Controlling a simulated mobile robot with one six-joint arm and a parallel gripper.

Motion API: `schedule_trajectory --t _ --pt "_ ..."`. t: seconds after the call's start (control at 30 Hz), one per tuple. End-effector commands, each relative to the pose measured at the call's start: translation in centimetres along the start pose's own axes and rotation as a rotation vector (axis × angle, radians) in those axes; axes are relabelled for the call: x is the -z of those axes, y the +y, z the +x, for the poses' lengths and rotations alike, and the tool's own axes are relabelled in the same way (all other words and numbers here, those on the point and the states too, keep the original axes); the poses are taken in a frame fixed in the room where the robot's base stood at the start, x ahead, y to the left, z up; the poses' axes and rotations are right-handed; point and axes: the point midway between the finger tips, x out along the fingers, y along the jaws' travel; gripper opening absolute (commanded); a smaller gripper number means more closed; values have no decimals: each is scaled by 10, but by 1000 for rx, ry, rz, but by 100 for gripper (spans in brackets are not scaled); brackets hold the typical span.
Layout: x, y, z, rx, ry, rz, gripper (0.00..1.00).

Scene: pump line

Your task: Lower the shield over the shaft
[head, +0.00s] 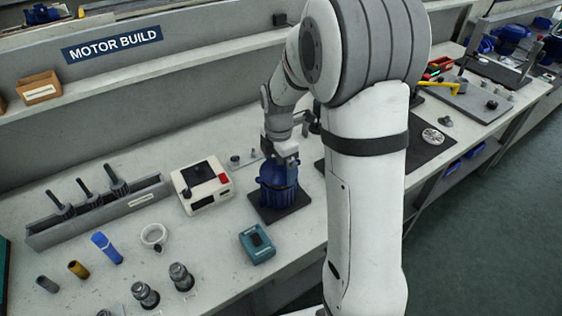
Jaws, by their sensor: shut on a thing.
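A blue motor housing (278,196) stands upright on a dark square pad (268,214) near the middle of the bench. My gripper (284,160) points down directly above it, shut on the shield (281,170), a blue piece at the top of the housing. At this size I cannot tell whether the shield touches the housing or is a little above it. The shaft does not show; the shield and gripper hide the inside of the housing.
A white device (202,185) with a red button stands left of the pad. A teal box (257,244) lies in front. A grey rack (97,208) with black-handled tools, a blue cylinder (106,248) and metal parts (181,276) are farther left.

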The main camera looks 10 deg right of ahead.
Motion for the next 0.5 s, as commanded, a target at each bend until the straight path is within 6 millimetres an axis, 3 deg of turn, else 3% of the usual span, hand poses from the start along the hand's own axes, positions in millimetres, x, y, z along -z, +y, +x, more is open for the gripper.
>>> schedule_trajectory --t 0.4,0.43,0.5 --pt "0 0 9 -1 0 0 75" --pt "0 0 9 -1 0 0 98" --pt "0 0 9 -1 0 0 100"
